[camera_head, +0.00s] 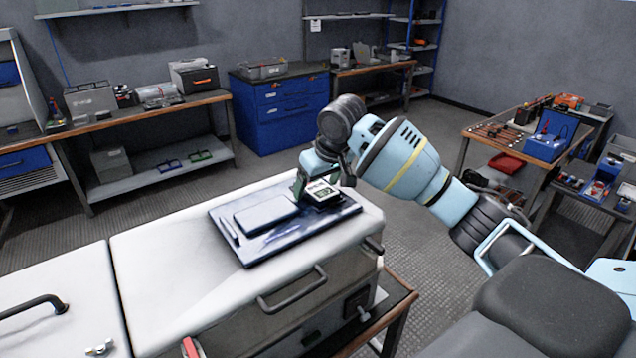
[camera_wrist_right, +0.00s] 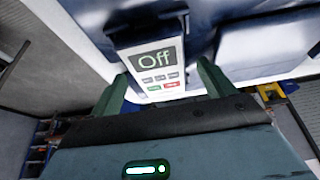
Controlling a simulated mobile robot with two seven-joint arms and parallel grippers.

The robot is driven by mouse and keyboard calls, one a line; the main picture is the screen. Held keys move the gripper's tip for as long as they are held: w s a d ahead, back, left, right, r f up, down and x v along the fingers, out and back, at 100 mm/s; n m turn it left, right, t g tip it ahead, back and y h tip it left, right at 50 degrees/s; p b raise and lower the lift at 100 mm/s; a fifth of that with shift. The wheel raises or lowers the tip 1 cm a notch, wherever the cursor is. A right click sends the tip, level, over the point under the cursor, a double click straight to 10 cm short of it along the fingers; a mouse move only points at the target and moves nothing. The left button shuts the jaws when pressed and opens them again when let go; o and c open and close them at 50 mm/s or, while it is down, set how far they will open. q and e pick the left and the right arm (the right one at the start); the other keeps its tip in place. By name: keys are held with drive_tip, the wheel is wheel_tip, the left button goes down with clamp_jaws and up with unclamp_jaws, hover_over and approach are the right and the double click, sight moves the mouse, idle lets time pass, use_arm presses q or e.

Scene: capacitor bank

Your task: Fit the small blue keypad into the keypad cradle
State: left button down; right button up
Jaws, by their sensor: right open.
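A small keypad (camera_wrist_right: 155,65) with a grey-white face, an "Off" display and rows of small buttons is in the right wrist view. It also shows in the head view (camera_head: 322,191), at the right part of a dark blue panel (camera_head: 246,252) on the white cabinet top. My right gripper (camera_wrist_right: 162,78) is open, with one green finger on each side of the keypad's lower end. In the head view the right gripper (camera_head: 313,184) is low over the panel and partly covers the keypad. I cannot make out a separate keypad cradle. My left gripper is not in view.
Workbenches with tools stand along the back wall, and a tool table (camera_head: 470,133) stands at right. The cabinet top left of the panel is clear.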

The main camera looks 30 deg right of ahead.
drive_tip(key=v, duration=0.8)
drive_tip(key=shift+f, duration=0.15)
